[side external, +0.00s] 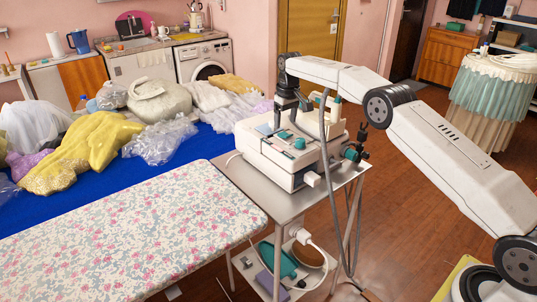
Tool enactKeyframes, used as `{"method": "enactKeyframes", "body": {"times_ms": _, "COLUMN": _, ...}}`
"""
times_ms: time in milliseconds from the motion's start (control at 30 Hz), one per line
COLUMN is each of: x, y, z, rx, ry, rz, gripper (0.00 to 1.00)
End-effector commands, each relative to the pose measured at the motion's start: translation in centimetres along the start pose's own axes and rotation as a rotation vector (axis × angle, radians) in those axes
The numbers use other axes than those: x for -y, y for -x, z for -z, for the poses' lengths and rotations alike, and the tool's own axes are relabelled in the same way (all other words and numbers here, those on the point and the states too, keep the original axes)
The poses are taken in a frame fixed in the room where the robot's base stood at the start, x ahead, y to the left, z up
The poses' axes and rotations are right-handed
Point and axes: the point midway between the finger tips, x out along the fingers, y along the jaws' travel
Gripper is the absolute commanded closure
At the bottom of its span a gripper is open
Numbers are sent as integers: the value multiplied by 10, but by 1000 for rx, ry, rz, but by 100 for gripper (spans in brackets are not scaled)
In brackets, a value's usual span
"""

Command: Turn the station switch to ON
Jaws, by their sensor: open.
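A white station (268,172) with teal parts stands on a small metal trolley (228,170) near the middle of the side external view. A teal knob-like part (299,143) shows on its front upper edge, and small teal and dark pieces (284,134) sit on top. Which of these is the switch, and whether it is at ON, I cannot tell at this size. My gripper (286,119) points down from the wrist, open, just above the station's top. Its fingertips are small and dark against the station, so contact cannot be made out.
A floral ironing board (120,230) lies in front at left. A blue surface (50,195) behind it holds yellow garments (85,150) and clear plastic bags (160,138). A grey cable (325,150) hangs beside the station. The trolley's lower shelf holds several items. Open wooden floor (420,230) lies at right.

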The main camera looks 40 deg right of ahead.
Motion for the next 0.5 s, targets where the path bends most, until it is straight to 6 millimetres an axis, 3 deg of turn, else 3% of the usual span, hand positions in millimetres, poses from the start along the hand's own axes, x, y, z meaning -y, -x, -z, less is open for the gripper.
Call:
{"method": "enactKeyframes", "body": {"times_ms": 200, "x": 0, "y": 28, "z": 1, "rx": -3, "ry": 0, "rz": -1, "gripper": 21}}
{"method": "enactKeyframes", "body": {"times_ms": 500, "x": 0, "y": 42, "z": 0, "rx": -1, "ry": 0, "rz": 0, "gripper": 21}}
